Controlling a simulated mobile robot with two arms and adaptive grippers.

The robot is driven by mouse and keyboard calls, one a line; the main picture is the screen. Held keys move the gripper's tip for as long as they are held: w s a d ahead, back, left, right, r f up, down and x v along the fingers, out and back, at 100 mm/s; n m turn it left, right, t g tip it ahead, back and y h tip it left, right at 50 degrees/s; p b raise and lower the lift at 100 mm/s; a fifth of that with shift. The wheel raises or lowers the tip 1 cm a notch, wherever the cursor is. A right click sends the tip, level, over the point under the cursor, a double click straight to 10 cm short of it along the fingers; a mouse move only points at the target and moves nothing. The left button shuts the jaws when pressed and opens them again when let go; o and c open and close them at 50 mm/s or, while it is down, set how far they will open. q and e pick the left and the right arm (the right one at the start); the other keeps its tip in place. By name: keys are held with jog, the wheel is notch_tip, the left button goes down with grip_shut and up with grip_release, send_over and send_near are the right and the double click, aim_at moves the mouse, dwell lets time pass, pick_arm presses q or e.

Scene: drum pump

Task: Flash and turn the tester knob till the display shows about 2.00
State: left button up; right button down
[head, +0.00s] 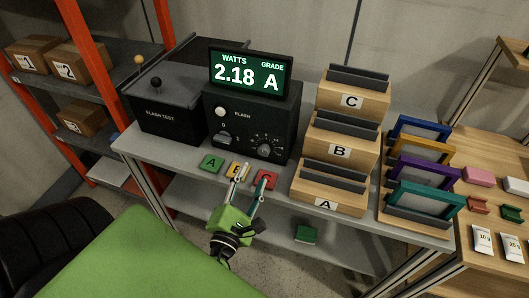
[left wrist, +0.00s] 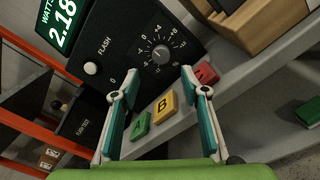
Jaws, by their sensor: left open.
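The black tester (head: 250,121) stands on the grey bench. Its green display (head: 248,74) reads 2.18 under WATTS and A under GRADE. The round grey knob (head: 264,150) is on the lower right of its front, with a numbered scale; it also shows in the left wrist view (left wrist: 160,54). The white FLASH button (head: 221,112) is at upper left, also visible in the left wrist view (left wrist: 92,68). My left gripper (head: 252,177) is open and empty, in front of and below the knob, apart from it. In the left wrist view the knob lies between and beyond the fingertips (left wrist: 160,80).
Green A (head: 211,164), yellow B (left wrist: 162,107) and red (left wrist: 206,74) blocks lie along the bench front below the tester. The black FLASH TEST box (head: 165,115) stands left of the tester. Wooden bins (head: 333,185) marked A, B and C rise close on the right.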

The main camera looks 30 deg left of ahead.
aim_at(263, 153)
pick_arm(q)
jog(key=p+x, duration=0.1)
jog(key=x, duration=0.7)
jog(key=shift+w+d+p, duration=0.1)
jog(key=shift+w+p, duration=0.1)
jog(key=shift+p, duration=0.1)
jog(key=shift+w+f, duration=0.1)
jog(key=shift+w, duration=0.55)
pick_arm(e)
jog(key=shift+w+d+r, duration=0.25)
jog(key=shift+d+r, duration=0.6)
jog(key=shift+r, duration=0.2)
pick_arm(q)
jog(key=c, duration=1.1)
pick_arm(e)
jog(key=shift+a, duration=0.25)
